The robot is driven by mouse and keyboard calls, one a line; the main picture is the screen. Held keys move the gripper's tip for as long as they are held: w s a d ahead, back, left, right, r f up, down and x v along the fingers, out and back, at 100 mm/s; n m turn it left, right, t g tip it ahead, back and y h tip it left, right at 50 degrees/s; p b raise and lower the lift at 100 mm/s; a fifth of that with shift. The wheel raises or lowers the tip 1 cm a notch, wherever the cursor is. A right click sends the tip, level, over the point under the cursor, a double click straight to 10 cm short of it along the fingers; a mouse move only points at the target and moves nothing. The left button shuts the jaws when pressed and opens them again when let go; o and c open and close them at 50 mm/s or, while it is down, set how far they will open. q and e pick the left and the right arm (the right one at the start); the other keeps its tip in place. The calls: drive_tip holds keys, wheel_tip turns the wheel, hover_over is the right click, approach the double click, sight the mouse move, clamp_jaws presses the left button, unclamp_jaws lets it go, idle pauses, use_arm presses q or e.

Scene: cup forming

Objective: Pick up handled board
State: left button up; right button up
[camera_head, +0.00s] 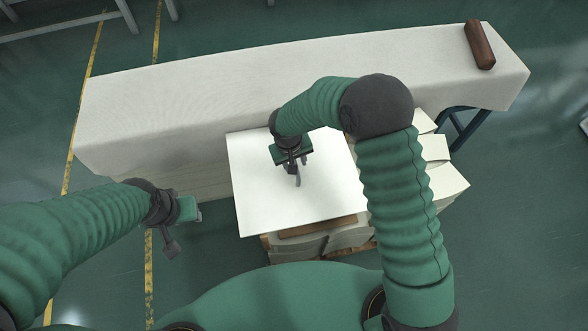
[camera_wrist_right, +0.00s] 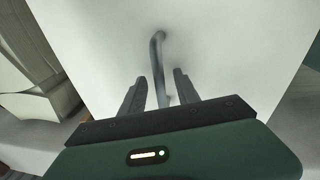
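The handled board is a flat white square board (camera_head: 255,190) lying on a stack in front of the long white table. Its grey bar handle (camera_wrist_right: 157,62) shows in the right wrist view, standing on the white face. My right gripper (camera_head: 296,172) is above the middle of the board, pointing down. In the wrist view my right gripper (camera_wrist_right: 160,88) is open, with the handle between its two fingers and gaps on both sides. My left gripper (camera_head: 184,228) hangs empty to the left of the board, away from it; its finger opening is unclear.
A long table with a white cover (camera_head: 220,90) runs behind the board. A brown block (camera_head: 480,45) lies at its right end. Stacked pale sheets (camera_head: 440,180) stand to the right and beneath, on a wooden pallet. Green floor on the left is free.

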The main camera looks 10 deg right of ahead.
clamp_jaws()
idle(0.3)
drive_tip(key=shift+r, duration=0.1)
idle(0.8)
